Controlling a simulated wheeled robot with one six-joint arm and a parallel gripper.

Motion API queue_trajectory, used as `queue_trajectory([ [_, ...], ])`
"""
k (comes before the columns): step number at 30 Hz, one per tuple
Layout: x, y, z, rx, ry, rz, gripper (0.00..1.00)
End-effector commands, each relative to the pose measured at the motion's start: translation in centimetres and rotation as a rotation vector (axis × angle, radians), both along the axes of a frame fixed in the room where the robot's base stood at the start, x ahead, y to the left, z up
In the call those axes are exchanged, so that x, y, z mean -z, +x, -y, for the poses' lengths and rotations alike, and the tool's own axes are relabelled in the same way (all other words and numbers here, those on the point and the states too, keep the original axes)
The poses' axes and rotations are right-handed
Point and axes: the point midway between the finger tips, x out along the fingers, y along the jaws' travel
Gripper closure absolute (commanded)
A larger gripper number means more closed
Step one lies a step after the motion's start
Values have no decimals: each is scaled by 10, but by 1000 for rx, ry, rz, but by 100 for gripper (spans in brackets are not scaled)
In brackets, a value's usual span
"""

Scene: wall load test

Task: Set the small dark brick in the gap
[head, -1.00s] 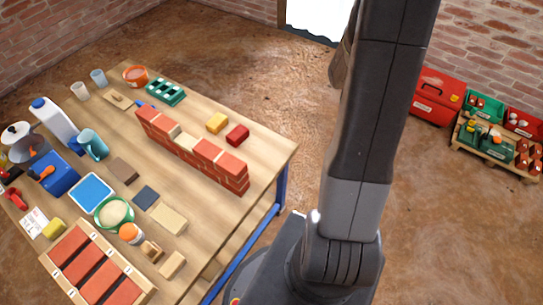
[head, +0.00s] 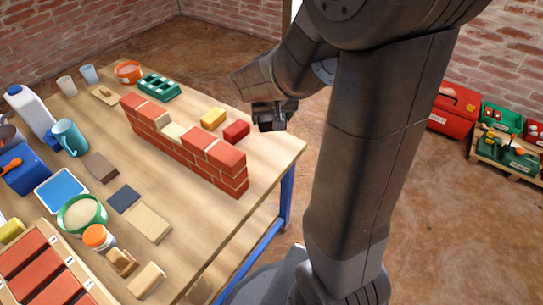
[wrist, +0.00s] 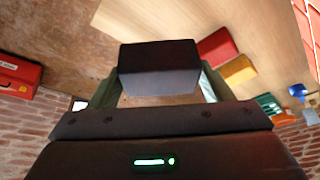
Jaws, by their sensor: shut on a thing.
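My gripper (head: 270,112) is shut on a small dark brick (wrist: 158,68), which sits between the two fingers in the wrist view. In the head view the gripper and brick are beyond the table's right back edge, right of the red block (head: 236,131). The low red brick wall (head: 195,158) stands on the table to the left of the gripper. Its top course has a gap with a pale surface (head: 172,132) between red bricks. I cannot tell whether that surface is mortar or a pale brick. The held brick is well apart from the wall.
A yellow block (head: 212,118) and the red block stand between the wall and the gripper. A green tray (head: 158,87) is at the back. A brown block (head: 100,167), a dark blue square (head: 124,199) and a tan board (head: 150,222) lie in front of the wall.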

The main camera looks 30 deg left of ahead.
Motion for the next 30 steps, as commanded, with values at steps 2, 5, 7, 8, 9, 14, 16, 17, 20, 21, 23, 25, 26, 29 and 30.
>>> queue_trajectory([
  [2, 16, -2, -1, -4, -3, -3, 46],
  [5, 36, -2, 0, -4, -4, -2, 46],
  [7, 48, -2, 0, -4, -4, -2, 46],
  [8, 52, -2, 0, -3, -3, -2, 46],
  [9, 56, -2, 0, -2, -3, -2, 46],
  [14, 66, -1, 0, -3, -2, -1, 46],
  [16, 75, -1, 0, -3, -1, -1, 46],
  [17, 80, -1, 0, -2, -1, -2, 46],
  [20, 95, -1, 0, -3, -3, -2, 46],
  [21, 99, -1, 0, -3, -3, -2, 46],
  [23, 99, -1, 0, -2, -1, -1, 46],
  [25, 97, -1, -1, -2, 0, 0, 46],
  [26, 97, -1, -1, -2, 0, 0, 46],
  [29, 98, -1, -1, -2, 0, 0, 46],
  [30, 99, -1, -1, -2, 0, 0, 46],
])
